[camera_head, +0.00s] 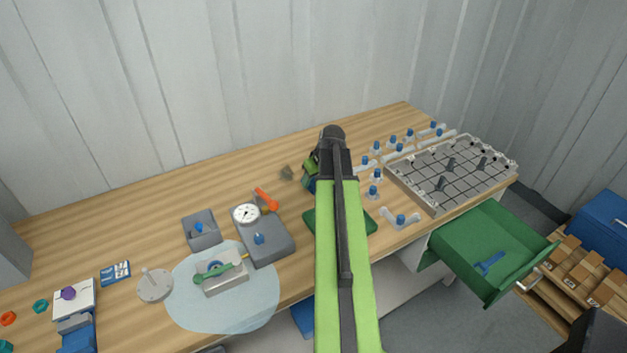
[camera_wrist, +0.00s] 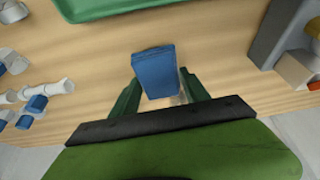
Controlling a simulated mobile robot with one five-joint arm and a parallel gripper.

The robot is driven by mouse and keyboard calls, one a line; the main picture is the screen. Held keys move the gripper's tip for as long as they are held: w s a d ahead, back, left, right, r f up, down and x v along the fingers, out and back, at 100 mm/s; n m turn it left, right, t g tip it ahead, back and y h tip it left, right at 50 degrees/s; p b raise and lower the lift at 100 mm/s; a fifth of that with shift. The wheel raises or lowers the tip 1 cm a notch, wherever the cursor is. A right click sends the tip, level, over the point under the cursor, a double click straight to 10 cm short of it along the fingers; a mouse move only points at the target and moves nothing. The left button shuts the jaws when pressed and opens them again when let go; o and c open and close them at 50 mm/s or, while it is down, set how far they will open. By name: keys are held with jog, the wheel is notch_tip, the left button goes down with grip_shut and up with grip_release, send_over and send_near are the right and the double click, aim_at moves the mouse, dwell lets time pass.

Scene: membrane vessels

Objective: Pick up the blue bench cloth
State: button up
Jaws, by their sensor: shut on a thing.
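The blue bench cloth (camera_wrist: 155,70) is a folded blue block in the middle of the wrist view. My gripper (camera_wrist: 160,92) is shut on it, with one green finger on each side. The cloth appears over the wooden bench top; whether it is clear of the wood I cannot tell. In the head view my gripper (camera_head: 312,166) is at the far part of the bench, largely behind my arm. The cloth is not clearly visible there.
A green tray (camera_head: 355,220) lies partly behind my arm. A grey gridded plate (camera_head: 450,172) and several blue-capped fittings stand to the right. A gauge block (camera_head: 268,240) stands left. An open green drawer (camera_head: 480,250) juts out at the front right.

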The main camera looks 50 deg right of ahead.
jog(key=s+d+r+p, duration=0.5)
jog(key=s+d+r, duration=0.2)
jog(key=d, duration=0.2)
jog(key=shift+d+p, duration=0.25)
jog(key=shift+p, duration=0.15)
jog(key=shift+r, duration=0.1)
jog(key=o, duration=0.6)
jog(key=c, duration=0.4)
jog(key=shift+f+b, duration=0.35)
jog(key=shift+c, duration=0.3)
